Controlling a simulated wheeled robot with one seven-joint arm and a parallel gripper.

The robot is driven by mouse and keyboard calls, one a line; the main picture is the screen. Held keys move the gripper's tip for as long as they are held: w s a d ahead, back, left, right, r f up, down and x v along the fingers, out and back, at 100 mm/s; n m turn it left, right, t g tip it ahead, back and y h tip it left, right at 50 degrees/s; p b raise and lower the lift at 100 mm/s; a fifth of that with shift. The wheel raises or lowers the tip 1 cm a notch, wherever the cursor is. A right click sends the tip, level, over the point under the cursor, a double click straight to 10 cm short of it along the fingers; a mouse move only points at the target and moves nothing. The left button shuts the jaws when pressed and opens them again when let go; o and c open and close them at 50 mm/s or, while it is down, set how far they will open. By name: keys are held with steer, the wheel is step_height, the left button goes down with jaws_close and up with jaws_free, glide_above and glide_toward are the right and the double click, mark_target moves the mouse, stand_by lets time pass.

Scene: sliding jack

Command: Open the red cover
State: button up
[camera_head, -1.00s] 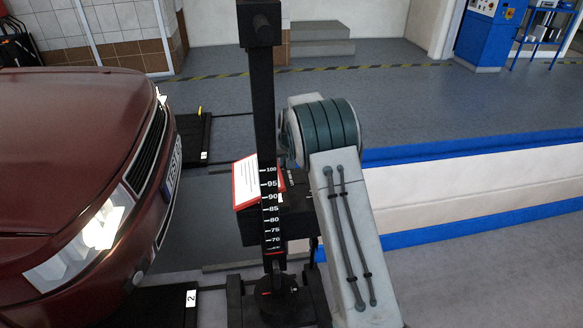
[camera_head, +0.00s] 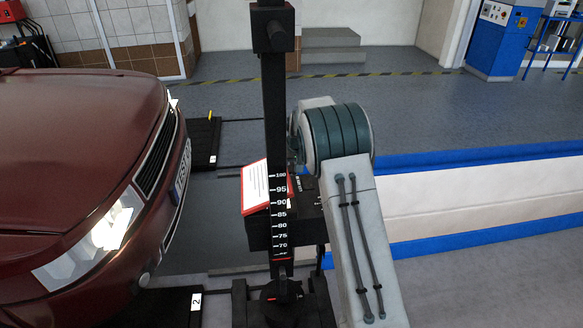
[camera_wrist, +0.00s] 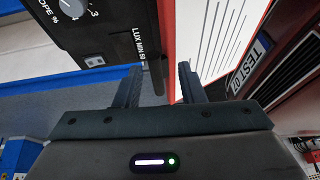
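The red cover (camera_head: 265,187) is a red-edged panel with a white printed sheet. In the head view it stands tilted up at the left side of the black device box (camera_head: 258,234), partly behind the black scale post. In the wrist view its red edge (camera_wrist: 167,40) runs down between my two fingers, with the white printed face (camera_wrist: 215,35) to the right. My gripper (camera_wrist: 161,82) is open, one finger on each side of that edge. I cannot tell whether a finger touches it. In the head view my arm and the post hide the gripper.
The upright black post (camera_head: 276,120) with a number scale stands close in front of the cover. A dark red car (camera_head: 80,160) is at the left.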

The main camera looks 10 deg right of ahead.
steer(key=b+v, duration=0.1)
steer(key=v, duration=0.9)
steer(key=shift+a+r, duration=0.2)
steer(key=shift+r, duration=0.15)
steer(key=shift+s, duration=0.15)
